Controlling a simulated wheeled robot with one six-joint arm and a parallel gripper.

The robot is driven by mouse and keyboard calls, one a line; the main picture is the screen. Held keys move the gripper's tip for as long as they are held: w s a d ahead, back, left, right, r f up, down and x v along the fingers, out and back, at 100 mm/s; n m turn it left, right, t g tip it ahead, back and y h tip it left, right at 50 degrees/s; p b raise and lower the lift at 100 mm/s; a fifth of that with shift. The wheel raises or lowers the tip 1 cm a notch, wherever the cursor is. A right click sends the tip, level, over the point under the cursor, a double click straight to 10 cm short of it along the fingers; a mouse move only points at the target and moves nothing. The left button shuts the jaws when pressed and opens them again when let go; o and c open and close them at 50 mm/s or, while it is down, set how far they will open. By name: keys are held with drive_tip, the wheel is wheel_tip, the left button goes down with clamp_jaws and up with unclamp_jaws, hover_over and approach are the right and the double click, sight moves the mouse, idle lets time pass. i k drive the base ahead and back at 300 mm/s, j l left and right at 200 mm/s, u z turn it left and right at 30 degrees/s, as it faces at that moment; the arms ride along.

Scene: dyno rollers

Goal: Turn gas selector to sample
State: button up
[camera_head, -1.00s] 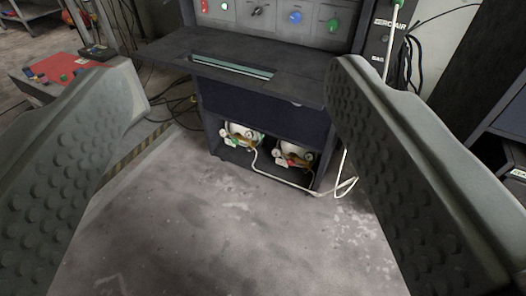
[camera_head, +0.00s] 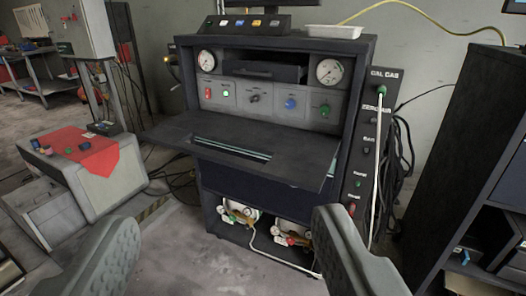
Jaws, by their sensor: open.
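A dark cabinet stands ahead with a grey control panel (camera_head: 266,99). The panel carries a red switch (camera_head: 208,92), a green light (camera_head: 225,94), a black selector knob (camera_head: 253,98), a blue knob (camera_head: 290,103) and a green knob (camera_head: 325,110). A dark strip (camera_head: 366,150) on the cabinet's right side has white labels, including CAL GAS and ZERO AIR, with a white hose beside them. I cannot tell for sure which control is the gas selector, nor its setting. My gripper (camera_head: 228,222) is open and empty, well short of the cabinet.
A dark shelf (camera_head: 240,150) juts out below the panel. Gas bottles with gauges (camera_head: 240,213) sit in the lower bay. A cart with a red cloth (camera_head: 90,150) stands left. A dark rack (camera_head: 455,140) stands right. Floor is clear in front.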

sight(256, 98)
drive_tip(key=j+z, duration=0.1)
drive_tip(key=z, duration=0.25)
drive_tip(key=j+z, duration=0.1)
drive_tip(key=z, duration=0.2)
drive_tip(key=j+z, duration=0.4)
drive_tip(key=j, duration=0.55)
drive_tip(key=j+z, duration=0.4)
drive_tip(key=j, duration=0.5)
drive_tip(key=k+j, duration=0.1)
drive_tip(key=j, duration=0.8)
drive_tip(key=k+j, duration=0.15)
drive_tip(key=j, duration=0.3)
drive_tip(key=k+j+z, duration=0.1)
drive_tip(key=j, duration=0.35)
drive_tip(key=k+j, duration=0.1)
drive_tip(key=j, duration=0.35)
